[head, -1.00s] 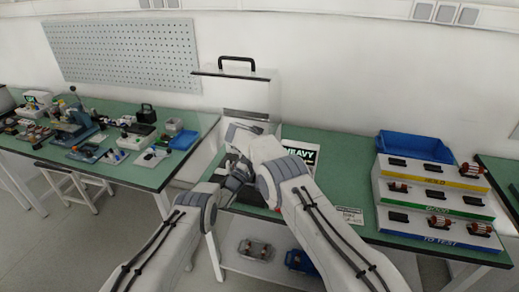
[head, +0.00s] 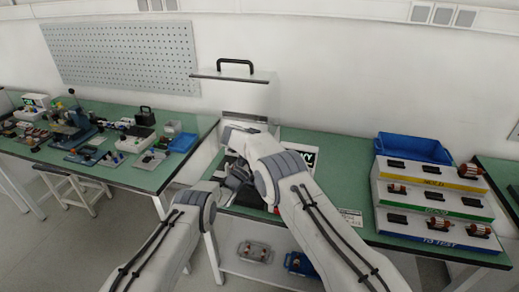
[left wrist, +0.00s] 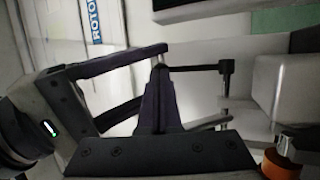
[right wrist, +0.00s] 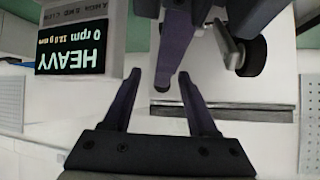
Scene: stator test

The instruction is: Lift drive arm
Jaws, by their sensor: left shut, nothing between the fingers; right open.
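The tester stands on the middle table, its HEAVY display (right wrist: 70,48) upside down in the right wrist view. A black bar (left wrist: 205,68) with an upright pin at its end may be the drive arm; a dark wheel (right wrist: 250,58) on a grey bracket also shows. My left gripper (left wrist: 160,64) is shut and empty, its tips beside the bar's near end; contact is unclear. My right gripper (right wrist: 160,75) is open and empty, with the left fingers close in front of its gap. In the head view my arms hide most of the tester's front.
The cover (head: 232,76) with a black handle is above the tester. A tiered rack (head: 432,200) and blue bin (head: 412,148) stand at the right. The left table (head: 150,180) holds several tools. Some green tabletop (head: 340,160) is clear right of my right arm.

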